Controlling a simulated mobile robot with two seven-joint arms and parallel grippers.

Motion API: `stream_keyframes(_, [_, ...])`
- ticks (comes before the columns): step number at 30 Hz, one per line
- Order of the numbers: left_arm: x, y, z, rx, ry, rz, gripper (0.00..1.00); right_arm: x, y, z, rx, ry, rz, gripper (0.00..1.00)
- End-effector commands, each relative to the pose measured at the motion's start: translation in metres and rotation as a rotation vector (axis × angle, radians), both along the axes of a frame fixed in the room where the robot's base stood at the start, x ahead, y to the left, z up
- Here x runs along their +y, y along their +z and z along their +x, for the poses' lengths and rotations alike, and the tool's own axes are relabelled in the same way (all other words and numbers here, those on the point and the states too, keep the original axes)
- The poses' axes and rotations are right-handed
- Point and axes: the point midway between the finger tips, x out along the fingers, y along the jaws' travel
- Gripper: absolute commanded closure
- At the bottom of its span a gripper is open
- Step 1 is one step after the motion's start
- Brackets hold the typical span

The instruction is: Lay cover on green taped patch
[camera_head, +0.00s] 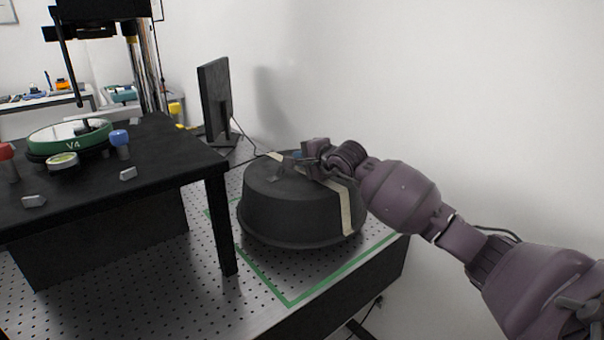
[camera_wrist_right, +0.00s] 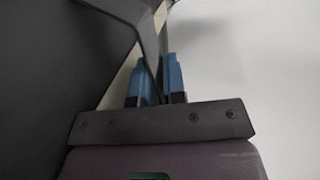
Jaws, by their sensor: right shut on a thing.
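The cover (camera_head: 296,212) is a dark round lid with a cream stripe down its side. It sits over the green taped patch (camera_head: 291,303) on the perforated table; whether its rim touches the surface I cannot tell. The tape shows in front of it and to both sides. My right gripper (camera_head: 291,162) is at the top of the cover, shut on its handle. In the right wrist view my blue fingertips (camera_wrist_right: 155,82) close around a dark handle bar (camera_wrist_right: 152,45), with the dark cover (camera_wrist_right: 50,70) at left. My left gripper is not in view.
A black raised platform (camera_head: 140,165) with a leg (camera_head: 221,225) stands close left of the cover. It carries a green-rimmed disc (camera_head: 70,137) and coloured knobs. A monitor (camera_head: 214,100) stands behind. A white wall (camera_head: 450,100) is at right.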

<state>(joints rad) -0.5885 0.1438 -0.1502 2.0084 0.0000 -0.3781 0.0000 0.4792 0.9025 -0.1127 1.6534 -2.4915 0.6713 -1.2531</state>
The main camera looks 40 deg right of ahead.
Motion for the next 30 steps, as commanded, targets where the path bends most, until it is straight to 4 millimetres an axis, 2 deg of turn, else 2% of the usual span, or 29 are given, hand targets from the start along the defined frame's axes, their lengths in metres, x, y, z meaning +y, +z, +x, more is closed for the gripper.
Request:
stream_keyframes(4, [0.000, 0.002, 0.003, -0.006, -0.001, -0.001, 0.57, 0.000, -0.008, 0.000, -0.002, 0.001, 0.001, 1.00])
stream_keyframes(12, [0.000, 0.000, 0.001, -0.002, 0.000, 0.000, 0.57, 0.000, -0.040, 0.000, -0.002, 0.000, 0.001, 1.00])
stream_keyframes(18, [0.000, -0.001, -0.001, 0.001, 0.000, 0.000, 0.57, 0.000, -0.042, 0.000, -0.001, 0.000, 0.000, 1.00])
stream_keyframes(19, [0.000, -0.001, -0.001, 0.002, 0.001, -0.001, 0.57, 0.000, -0.044, 0.000, 0.003, -0.001, -0.001, 0.87])
stream_keyframes(24, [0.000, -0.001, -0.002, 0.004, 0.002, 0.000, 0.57, 0.000, -0.044, 0.000, 0.002, -0.001, 0.000, 0.62])
stream_keyframes(30, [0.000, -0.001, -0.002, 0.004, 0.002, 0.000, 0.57, 0.000, -0.043, 0.000, 0.001, 0.000, 0.000, 0.62])
